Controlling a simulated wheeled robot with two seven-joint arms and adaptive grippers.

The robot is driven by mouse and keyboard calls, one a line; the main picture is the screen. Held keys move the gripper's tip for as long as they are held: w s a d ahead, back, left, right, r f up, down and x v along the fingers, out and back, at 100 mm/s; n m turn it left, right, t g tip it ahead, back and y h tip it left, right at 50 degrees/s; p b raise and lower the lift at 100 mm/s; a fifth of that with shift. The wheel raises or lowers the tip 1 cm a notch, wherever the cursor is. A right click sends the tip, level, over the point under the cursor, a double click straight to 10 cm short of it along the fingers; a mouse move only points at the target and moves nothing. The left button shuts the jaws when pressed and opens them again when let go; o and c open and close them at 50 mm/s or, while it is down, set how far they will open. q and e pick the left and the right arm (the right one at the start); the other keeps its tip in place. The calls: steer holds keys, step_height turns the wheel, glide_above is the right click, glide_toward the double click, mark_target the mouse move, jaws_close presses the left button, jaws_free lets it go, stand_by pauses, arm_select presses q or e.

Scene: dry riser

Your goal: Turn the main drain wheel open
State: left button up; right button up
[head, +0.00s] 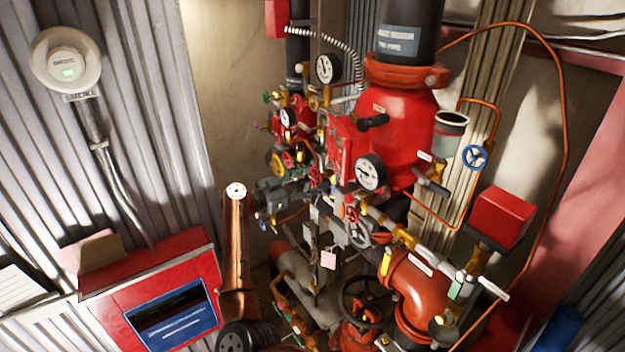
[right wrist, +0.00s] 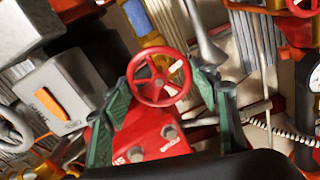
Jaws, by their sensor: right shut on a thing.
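In the right wrist view, my right gripper (right wrist: 165,86) has its green fingers on either side of a small red handwheel (right wrist: 135,75) and is shut on it. A pale and a yellowish patch show within the wheel's ring. A red block with bolts (right wrist: 150,143) shows between the fingers, nearer the camera. In the head view the gripper is hard to pick out among the crowded fittings, and I cannot tell its outline there. I cannot read a label naming this wheel. My left gripper is not in view.
Beside the held wheel are a grey box with an orange lever (right wrist: 60,104) and a grey handwheel (right wrist: 12,130). The head view shows a large red riser valve (head: 405,115), a pressure gauge (head: 370,173), a dark lower handwheel (head: 364,299) and a blue handwheel (head: 475,157).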

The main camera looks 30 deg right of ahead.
steer(key=o, duration=1.2)
steer(key=shift+c, duration=0.2)
steer(key=a, duration=1.2)
steer(key=shift+s, duration=0.45)
steer(key=shift+f, duration=0.1)
